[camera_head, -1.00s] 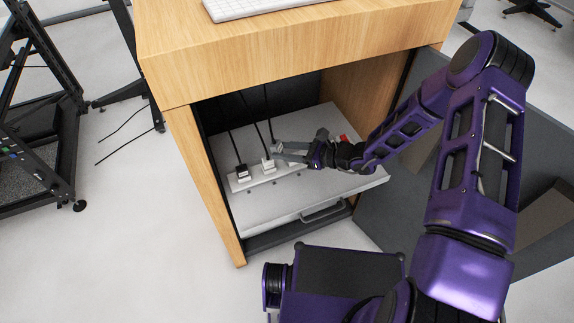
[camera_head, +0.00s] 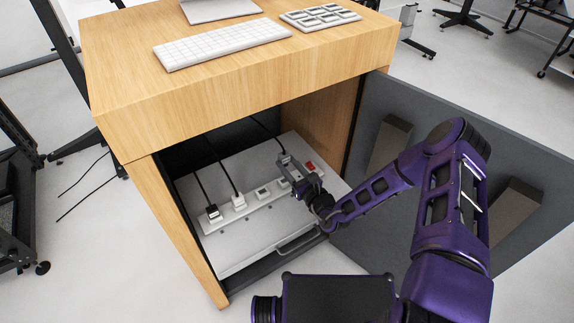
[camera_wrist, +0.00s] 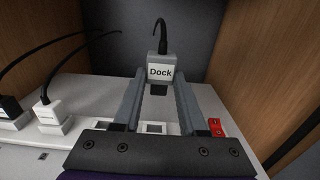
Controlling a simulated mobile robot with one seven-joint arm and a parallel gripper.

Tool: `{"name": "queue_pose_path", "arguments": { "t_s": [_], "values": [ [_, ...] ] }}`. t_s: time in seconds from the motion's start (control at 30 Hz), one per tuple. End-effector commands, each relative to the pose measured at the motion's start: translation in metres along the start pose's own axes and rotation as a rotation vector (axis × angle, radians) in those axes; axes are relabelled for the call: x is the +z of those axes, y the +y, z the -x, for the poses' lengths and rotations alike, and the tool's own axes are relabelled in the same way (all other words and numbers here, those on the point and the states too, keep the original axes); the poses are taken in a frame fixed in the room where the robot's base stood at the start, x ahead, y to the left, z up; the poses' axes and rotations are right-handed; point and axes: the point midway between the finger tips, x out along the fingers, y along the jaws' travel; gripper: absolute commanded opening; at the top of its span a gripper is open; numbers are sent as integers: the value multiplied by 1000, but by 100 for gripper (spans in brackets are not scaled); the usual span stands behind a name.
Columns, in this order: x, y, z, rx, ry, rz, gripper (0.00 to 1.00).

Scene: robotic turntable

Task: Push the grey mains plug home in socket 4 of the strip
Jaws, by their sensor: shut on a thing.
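The grey mains plug (camera_wrist: 160,71), labelled "Dock", is between the fingertips of my gripper (camera_wrist: 163,88). My gripper is shut on it, and a black cable rises from its top. In the head view, my gripper (camera_head: 287,164) is over the right part of the white socket strip (camera_head: 250,206). An empty socket, seemingly socket 4 (camera_wrist: 153,127), shows between my fingers in the wrist view, below the plug in the picture. The plug appears raised, with a dark underside visible. Its exact height and alignment over the socket cannot be told.
A black plug (camera_head: 213,212) and a white plug (camera_head: 239,201) sit in the left sockets. An empty socket (camera_head: 262,192) is beside them. A red switch (camera_head: 310,166) is at the right end. Wooden cabinet walls (camera_head: 316,128) enclose the shelf; an open grey door (camera_head: 440,130) stands right.

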Motion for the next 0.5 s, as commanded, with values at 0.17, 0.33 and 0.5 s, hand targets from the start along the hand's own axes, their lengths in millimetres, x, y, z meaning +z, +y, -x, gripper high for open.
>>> {"name": "queue_pose_path", "arguments": {
  "t_s": [0.17,0.33,0.5],
  "values": [
    [2,0,2,-1,3,0,0],
    [-15,0,2,0,3,0,0],
    [-31,0,2,0,3,-1,0]
  ]
}}
